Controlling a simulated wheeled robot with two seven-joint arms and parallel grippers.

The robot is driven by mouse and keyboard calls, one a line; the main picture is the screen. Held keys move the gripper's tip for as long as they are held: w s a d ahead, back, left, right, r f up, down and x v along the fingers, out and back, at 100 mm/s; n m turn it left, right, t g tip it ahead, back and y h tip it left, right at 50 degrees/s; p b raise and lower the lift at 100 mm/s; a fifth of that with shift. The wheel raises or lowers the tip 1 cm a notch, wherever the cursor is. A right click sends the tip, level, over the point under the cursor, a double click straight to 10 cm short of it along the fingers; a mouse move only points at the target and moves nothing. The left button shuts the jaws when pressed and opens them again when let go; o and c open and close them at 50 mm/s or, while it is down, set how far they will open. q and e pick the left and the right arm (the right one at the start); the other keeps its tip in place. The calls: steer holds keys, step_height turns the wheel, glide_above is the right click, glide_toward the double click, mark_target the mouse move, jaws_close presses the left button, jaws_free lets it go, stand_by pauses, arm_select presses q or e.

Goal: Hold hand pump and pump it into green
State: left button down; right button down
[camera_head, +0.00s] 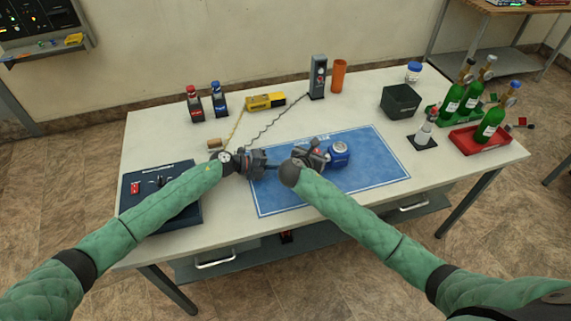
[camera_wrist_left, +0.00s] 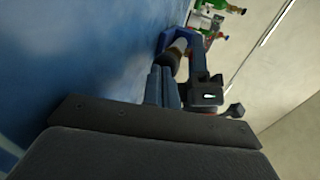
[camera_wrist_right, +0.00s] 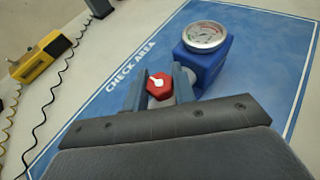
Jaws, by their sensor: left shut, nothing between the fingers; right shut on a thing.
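The blue hand pump (camera_head: 338,153) with a round dial lies on the blue mat. In the right wrist view its gauge (camera_wrist_right: 205,37) faces up; the needle's zone is too small to read. My right gripper (camera_head: 318,157) is shut at the pump's left side, around a part with a red knob (camera_wrist_right: 159,86). My left gripper (camera_head: 273,167) is shut and empty, left of the right one and pointing toward it. In the left wrist view its closed fingers (camera_wrist_left: 163,86) are close to a dark-ended rod (camera_wrist_left: 174,55) of the pump; I cannot tell if they touch.
The blue mat (camera_head: 385,165) is clear on its right. A yellow meter (camera_head: 265,101) and a coiled cord lie behind. A dark switch box (camera_head: 135,205) sits beneath my left arm.

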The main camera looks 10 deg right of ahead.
arm_select(q)
steer(key=v, duration=1.1)
steer(key=shift+w, duration=0.1)
steer(key=shift+f, duration=0.1)
stand_by(0.8)
steer(key=shift+d, duration=0.1)
arm_select(e)
steer(key=c, duration=1.1)
jaws_free()
